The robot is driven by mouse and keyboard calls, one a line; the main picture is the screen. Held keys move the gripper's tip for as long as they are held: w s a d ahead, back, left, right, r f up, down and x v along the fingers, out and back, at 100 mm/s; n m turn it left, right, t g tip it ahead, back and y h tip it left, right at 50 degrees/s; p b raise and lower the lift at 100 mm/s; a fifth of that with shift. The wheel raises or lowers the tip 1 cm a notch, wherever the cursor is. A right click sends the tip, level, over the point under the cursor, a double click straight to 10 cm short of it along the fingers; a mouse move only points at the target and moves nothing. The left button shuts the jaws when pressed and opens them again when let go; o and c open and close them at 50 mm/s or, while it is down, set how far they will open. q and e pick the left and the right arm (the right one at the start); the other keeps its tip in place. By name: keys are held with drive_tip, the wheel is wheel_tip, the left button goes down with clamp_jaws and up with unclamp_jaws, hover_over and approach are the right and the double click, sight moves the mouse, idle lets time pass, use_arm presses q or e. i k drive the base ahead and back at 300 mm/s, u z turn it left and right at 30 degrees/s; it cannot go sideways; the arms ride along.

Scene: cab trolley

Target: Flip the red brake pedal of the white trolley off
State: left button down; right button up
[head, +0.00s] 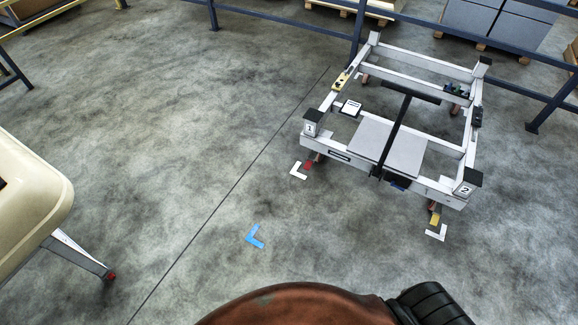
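The white trolley (346,157) stands at the upper right, an open metal frame with corner posts marked 1 and 2. A small red pedal (309,165) is low at its front left corner, by the wheel under post 1. It is too small to tell whether it is tipped up or down. A yellow pedal (434,218) is at the front right corner, under post 2. A black T-shaped bar (397,122) lies over the trolley's middle. Neither gripper can be made out in the head view.
White corner marks (298,171) and a blue one (255,236) are on the floor. A cream rounded object (30,200) with a red-tipped leg stands at the left edge. Blue railings (290,25) run behind the trolley.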

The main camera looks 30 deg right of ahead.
sight(308, 164)
drive_tip(key=z, duration=0.05)
drive_tip(key=i, duration=0.85)
drive_tip(key=z, duration=0.95)
drive_tip(key=i, duration=0.7)
drive_tip(key=z, duration=1)
drive_tip(key=i, duration=0.25)
drive_tip(key=z, duration=0.25)
